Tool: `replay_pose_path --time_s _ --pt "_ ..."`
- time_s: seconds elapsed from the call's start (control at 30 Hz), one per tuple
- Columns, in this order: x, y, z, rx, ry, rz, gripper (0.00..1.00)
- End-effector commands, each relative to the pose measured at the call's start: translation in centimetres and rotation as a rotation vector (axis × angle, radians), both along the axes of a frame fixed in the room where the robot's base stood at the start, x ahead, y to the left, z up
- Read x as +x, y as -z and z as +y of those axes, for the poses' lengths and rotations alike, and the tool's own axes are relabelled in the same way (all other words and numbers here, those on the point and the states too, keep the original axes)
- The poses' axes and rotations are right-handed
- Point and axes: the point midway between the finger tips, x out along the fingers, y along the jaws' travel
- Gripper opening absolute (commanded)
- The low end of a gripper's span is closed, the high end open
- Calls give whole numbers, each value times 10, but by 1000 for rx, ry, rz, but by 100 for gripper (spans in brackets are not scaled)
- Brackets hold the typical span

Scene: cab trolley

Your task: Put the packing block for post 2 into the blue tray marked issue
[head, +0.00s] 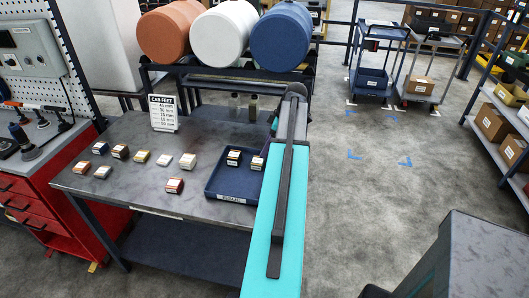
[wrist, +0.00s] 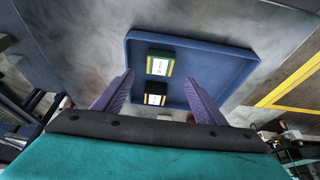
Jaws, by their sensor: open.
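The blue tray (head: 222,188) sits at the table's right end, with a label on its front edge too small to read surely. Two labelled blocks are inside it: a dark one (head: 234,157) and another (head: 257,163) beside my arm. In the wrist view the tray (wrist: 225,62) holds a green-and-yellow block (wrist: 160,64) and a black block (wrist: 156,93). My gripper (wrist: 159,77) is open and empty above the tray, its fingers on either side of the blocks in the picture. Several labelled blocks (head: 142,156) lie on the table; which is for post 2 cannot be read.
A white card headed "CAB FEET" (head: 163,113) stands at the back of the grey table (head: 125,190), listing mm sizes. Large orange, white and blue drums (head: 223,34) are racked behind. A red cabinet (head: 40,210) stands left; trolleys (head: 372,80) stand beyond clear floor on the right.

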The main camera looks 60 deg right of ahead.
Motion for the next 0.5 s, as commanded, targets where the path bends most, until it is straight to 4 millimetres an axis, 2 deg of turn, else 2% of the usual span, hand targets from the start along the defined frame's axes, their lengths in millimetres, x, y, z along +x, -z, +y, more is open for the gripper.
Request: replay_pose_path --time_s 0.2,0.5 --pt "-8 -19 -3 -1 0 0 65" --pt "-12 -31 -4 0 0 0 65"
